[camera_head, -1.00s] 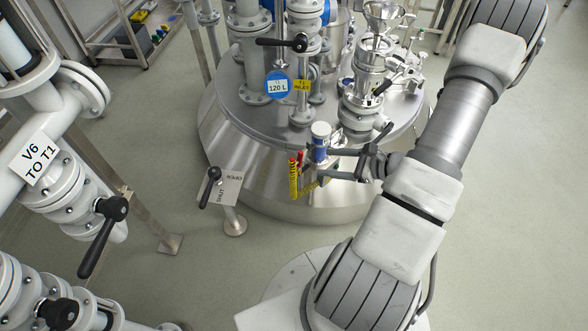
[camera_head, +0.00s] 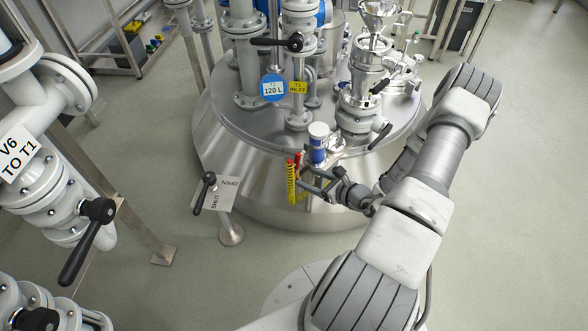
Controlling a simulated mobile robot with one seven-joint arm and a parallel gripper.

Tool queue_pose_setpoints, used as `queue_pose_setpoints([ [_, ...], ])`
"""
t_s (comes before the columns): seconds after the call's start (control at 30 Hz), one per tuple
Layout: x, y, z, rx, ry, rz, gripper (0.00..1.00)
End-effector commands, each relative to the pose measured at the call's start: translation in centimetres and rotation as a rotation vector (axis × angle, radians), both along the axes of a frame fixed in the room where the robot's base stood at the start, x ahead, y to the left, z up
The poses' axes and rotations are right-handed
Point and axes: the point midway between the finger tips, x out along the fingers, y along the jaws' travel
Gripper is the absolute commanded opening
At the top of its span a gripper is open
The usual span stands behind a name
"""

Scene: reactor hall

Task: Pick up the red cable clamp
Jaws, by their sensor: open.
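A narrow red piece (camera_head: 298,159), which looks like the red cable clamp, shows at the front edge of the steel vessel, beside a yellow strip (camera_head: 292,184) with dark marks. It is small here, so its exact shape is hard to tell. My gripper (camera_head: 306,183) is open just to the right of the yellow strip and a little below the top of the red piece. Its fingers point left. I cannot tell whether they touch the strip or the red piece. Nothing shows held between the fingers.
A blue cylinder with a white cap (camera_head: 318,143) stands just above my gripper. The steel vessel (camera_head: 262,190) carries pipes and valves behind it. A lever valve with an OPEN/SHUT plate (camera_head: 222,192) stands to the left. Flanged pipes (camera_head: 50,180) fill the far left. Floor is clear at right.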

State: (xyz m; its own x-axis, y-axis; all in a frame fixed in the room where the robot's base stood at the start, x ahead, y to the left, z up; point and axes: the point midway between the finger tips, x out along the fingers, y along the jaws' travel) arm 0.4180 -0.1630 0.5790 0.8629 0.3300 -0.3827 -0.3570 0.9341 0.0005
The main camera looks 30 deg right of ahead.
Motion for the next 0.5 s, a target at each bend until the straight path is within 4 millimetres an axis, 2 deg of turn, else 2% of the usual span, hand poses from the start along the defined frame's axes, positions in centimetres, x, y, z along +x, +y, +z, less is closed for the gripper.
queue_pose_setpoints([
  [0.1,1.4,0.6,-0.8,0.000,-0.001,0.001,0.68],
  [0.37,2.7,1.0,-1.2,-0.001,-0.001,0.000,0.68],
  [0.5,4.5,1.4,-1.8,-0.002,-0.003,0.002,0.68],
])
